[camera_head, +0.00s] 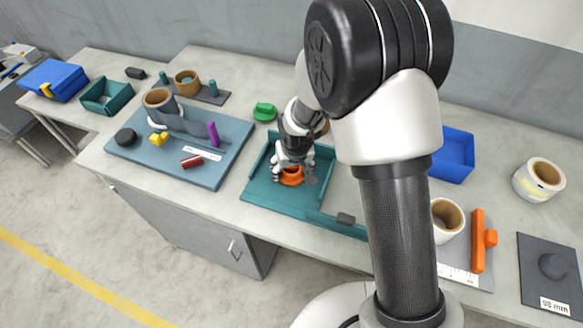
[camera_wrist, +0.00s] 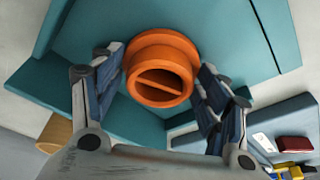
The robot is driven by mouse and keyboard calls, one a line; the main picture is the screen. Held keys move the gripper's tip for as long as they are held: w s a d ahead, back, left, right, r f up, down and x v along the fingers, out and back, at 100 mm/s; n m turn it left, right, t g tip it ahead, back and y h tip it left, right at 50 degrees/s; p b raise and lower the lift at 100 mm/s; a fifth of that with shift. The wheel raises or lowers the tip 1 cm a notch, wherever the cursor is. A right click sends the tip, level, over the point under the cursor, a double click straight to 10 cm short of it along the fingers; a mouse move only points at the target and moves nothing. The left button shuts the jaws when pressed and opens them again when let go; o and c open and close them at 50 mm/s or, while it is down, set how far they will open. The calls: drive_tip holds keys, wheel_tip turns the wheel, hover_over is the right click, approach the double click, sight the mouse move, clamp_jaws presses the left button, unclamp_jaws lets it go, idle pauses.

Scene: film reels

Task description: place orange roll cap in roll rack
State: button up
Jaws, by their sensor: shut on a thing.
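The orange roll cap (camera_head: 291,178) is at the teal tray (camera_head: 262,190) in the middle of the bench. In the wrist view the cap (camera_wrist: 160,72) is a round, stepped orange piece with a bar across its opening. My gripper (camera_head: 294,170) is shut on it, with one finger on each side. I cannot tell whether the cap touches the tray floor. A grey rack (camera_head: 190,124) with a cardboard roll (camera_head: 158,99) at its left end stands on the blue-grey board (camera_head: 130,148) to the left; it may be the roll rack.
A purple piece (camera_head: 213,134), a yellow piece (camera_head: 157,139), a red block (camera_head: 192,161) and a black disc (camera_head: 125,137) are on the board. A green piece (camera_head: 264,111) lies behind the tray. A blue bin (camera_head: 455,155) and white rolls (camera_head: 538,180) are to the right. My arm hides part of the bench.

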drive_tip(key=shift+f, duration=0.1)
drive_tip(key=shift+f, duration=0.2)
drive_tip(key=o, duration=1.1)
drive_tip(key=shift+r, duration=0.1)
drive_tip(key=shift+c, duration=0.2)
drive_tip(key=shift+r, duration=0.1)
